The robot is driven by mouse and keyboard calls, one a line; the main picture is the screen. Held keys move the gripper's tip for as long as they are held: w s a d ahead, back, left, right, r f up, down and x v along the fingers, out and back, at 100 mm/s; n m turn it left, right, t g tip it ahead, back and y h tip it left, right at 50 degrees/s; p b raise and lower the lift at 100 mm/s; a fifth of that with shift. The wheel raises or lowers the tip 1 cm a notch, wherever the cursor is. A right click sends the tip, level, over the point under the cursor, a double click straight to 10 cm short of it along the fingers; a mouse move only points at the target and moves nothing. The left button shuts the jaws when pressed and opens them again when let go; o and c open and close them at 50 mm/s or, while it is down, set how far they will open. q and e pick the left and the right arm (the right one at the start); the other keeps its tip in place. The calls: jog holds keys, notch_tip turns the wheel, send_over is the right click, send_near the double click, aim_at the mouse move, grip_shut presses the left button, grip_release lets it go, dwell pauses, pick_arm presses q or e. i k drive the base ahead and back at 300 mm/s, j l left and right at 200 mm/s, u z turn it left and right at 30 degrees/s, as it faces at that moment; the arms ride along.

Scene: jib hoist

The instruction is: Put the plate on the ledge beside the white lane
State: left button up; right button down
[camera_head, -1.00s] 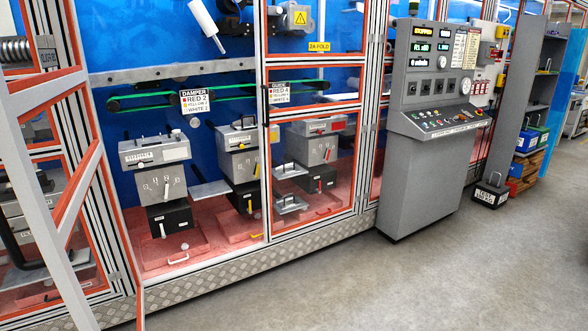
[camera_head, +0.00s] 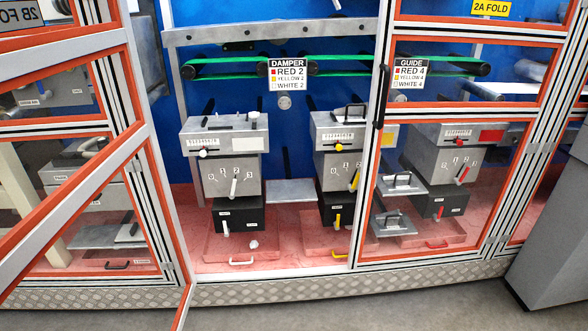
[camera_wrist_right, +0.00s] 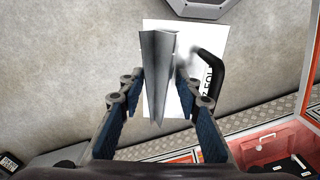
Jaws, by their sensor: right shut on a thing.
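My right gripper (camera_wrist_right: 157,78) is shut on a grey metal piece with a raised rib, seemingly the plate (camera_wrist_right: 154,50). A white panel with partly hidden black lettering shows behind it; I cannot tell whether it belongs to the plate. In the head view the white lane (camera_head: 222,150) is the left unit, with a white knob and lever. A bare grey ledge (camera_head: 290,191) lies just right of it, before the yellow lane (camera_head: 338,150). The plate and both grippers are outside the head view.
The cabinet's front is open before the white lane. A slanted orange-edged door frame (camera_head: 75,205) crosses the left. A black bent handle (camera_wrist_right: 211,72) is beside my right gripper.

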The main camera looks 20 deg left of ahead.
aim_at(284, 190)
jog(key=i+j+u, duration=0.1)
jog(key=i+u, duration=0.35)
jog(key=i, duration=0.3)
jog(key=i+l+u, duration=0.2)
jog(key=i+u, duration=0.2)
jog(key=i, duration=0.35)
jog(key=i+u, duration=0.1)
jog(key=u, duration=0.25)
jog(key=i+u, duration=0.15)
jog(key=u, duration=0.2)
jog(key=i+l+u, duration=0.1)
jog(key=u, duration=0.25)
